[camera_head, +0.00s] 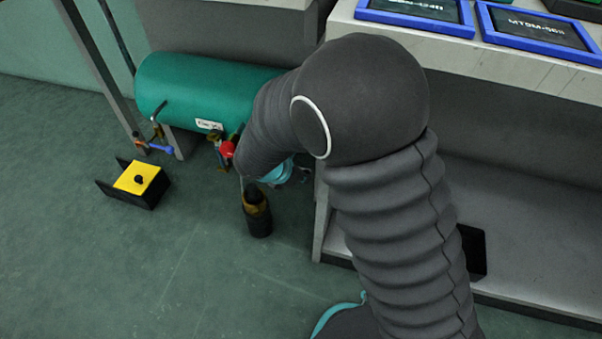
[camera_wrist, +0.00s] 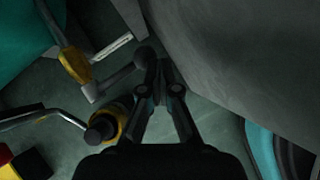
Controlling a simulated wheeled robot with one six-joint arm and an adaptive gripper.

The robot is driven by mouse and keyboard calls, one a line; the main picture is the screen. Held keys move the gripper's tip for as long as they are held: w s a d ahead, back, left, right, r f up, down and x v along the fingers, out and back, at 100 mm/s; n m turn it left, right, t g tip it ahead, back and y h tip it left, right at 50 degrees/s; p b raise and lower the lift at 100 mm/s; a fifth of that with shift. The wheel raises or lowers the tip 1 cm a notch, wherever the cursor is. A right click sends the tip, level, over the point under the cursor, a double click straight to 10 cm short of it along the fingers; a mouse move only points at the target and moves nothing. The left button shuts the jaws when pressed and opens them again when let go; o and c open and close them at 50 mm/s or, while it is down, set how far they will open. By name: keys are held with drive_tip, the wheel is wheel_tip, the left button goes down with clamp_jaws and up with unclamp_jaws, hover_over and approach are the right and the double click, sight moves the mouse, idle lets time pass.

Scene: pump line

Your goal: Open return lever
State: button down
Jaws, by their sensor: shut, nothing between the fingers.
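A teal tank (camera_head: 205,90) lies by the bench with valves along its front. A blue lever (camera_head: 155,148) is at its left and a red knob (camera_head: 227,150) is nearer my arm. In the wrist view a grey lever (camera_wrist: 115,78) with a dark round end runs from a yellow valve part (camera_wrist: 75,65). My gripper (camera_wrist: 160,72) is shut and empty, its fingertips close to the lever's round end; I cannot tell whether they touch. I cannot tell which lever is the return lever. My arm hides much of the valve area in the head view.
A black and yellow cylinder (camera_head: 257,212) stands on the floor below my arm. A black box with a yellow top (camera_head: 138,178) is left of it. A bench (camera_head: 480,65) rises at the right. The floor at the lower left is clear.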

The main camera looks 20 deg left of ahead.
drive_tip(key=shift+d+f, duration=0.15)
drive_tip(key=shift+f, duration=0.05)
drive_tip(key=shift+r, duration=0.1)
idle(0.4)
drive_tip(key=s+d+r+p, duration=0.1)
drive_tip(key=s+r+p, duration=0.4)
drive_tip(key=s+r, duration=0.3)
wheel_tip(320, 180, up, 4)
drive_tip(key=shift+s+d+f, duration=0.1)
drive_tip(key=shift+s+d, duration=0.05)
drive_tip(key=shift+d, duration=0.25)
idle(0.3)
